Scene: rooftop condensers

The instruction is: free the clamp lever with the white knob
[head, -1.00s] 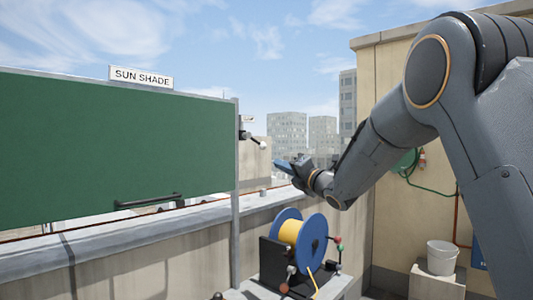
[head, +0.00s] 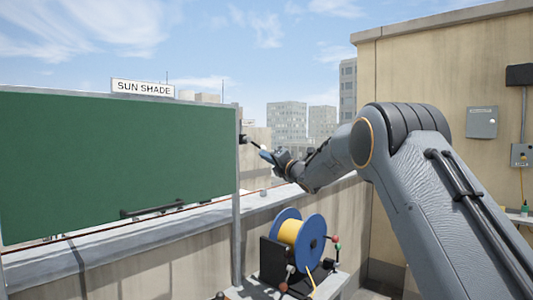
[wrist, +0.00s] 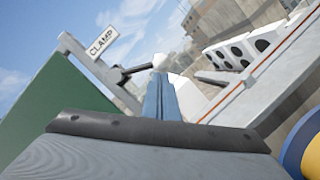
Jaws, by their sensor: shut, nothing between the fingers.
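In the wrist view the clamp lever (wrist: 136,70) is a short black bar. It runs from the grey frame post beside a CLAMP label (wrist: 102,42) to a white knob (wrist: 160,62). My gripper (wrist: 161,86) has its blue fingers shut and empty, with the tips right at the knob; I cannot tell whether they touch it. In the head view the clamp (head: 243,138) is small, at the upper right edge of the green sun shade (head: 110,160). My gripper (head: 264,154) is at the lever's free end, and the knob is hardly distinguishable there.
A blue reel with yellow cable (head: 290,232) stands below on a bench, with several coloured knobs around it. A parapet (head: 190,225) runs behind the shade. A black handle (head: 152,208) is on the shade. A beige wall (head: 430,75) is at the right.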

